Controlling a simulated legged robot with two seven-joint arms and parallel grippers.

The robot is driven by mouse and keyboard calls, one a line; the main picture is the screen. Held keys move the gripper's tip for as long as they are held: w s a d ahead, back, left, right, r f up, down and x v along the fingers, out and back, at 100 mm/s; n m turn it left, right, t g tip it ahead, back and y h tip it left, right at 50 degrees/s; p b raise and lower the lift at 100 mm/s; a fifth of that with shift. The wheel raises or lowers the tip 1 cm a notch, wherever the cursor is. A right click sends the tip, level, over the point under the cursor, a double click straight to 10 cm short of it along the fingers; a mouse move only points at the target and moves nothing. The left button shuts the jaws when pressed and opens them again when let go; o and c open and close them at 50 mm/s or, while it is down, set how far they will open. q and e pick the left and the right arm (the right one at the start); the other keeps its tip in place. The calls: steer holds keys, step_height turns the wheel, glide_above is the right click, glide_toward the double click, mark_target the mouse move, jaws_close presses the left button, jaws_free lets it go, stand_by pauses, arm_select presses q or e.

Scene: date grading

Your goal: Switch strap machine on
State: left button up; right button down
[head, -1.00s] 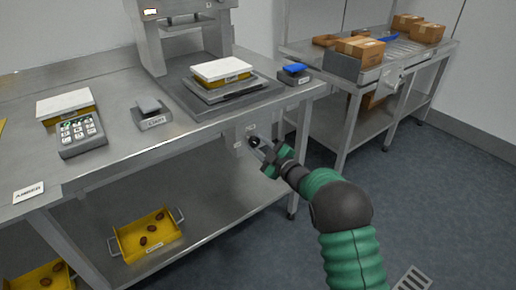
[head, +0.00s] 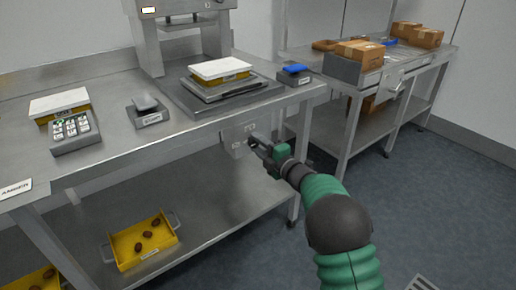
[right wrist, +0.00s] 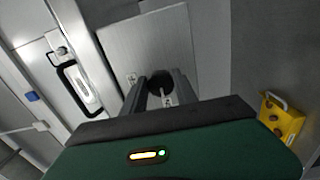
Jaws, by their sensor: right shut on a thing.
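A grey switch box (head: 235,140) with small labels hangs under the front edge of the near bench. A dark round knob (right wrist: 160,81) on its face shows in the right wrist view. My right gripper (head: 254,144) reaches the box from the right and is shut on the knob, with one finger on each side of it. The fingers hide much of the knob, and I cannot tell which way it points. A tall grey machine (head: 150,45) stands on the bench above. My left gripper is not in view.
A white-topped yellow tray (head: 222,69) sits on the machine's plate. A keypad unit (head: 72,130) and small grey devices stand on the bench. A yellow tray (head: 128,262) with dark dates is on the lower shelf. Cardboard boxes (head: 360,52) stand on the right bench. Floor is clear at right.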

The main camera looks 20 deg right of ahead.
steer(key=shift+s+a+f+n, duration=0.1)
steer(key=shift+a+f+n, duration=0.1)
steer(key=shift+f+n, duration=0.15)
steer(key=c, duration=1.3)
jaws_free()
steer(key=shift+o, duration=1.7)
steer(key=shift+r, duration=0.1)
steer(key=shift+r, duration=0.1)
steer(key=shift+d, duration=0.1)
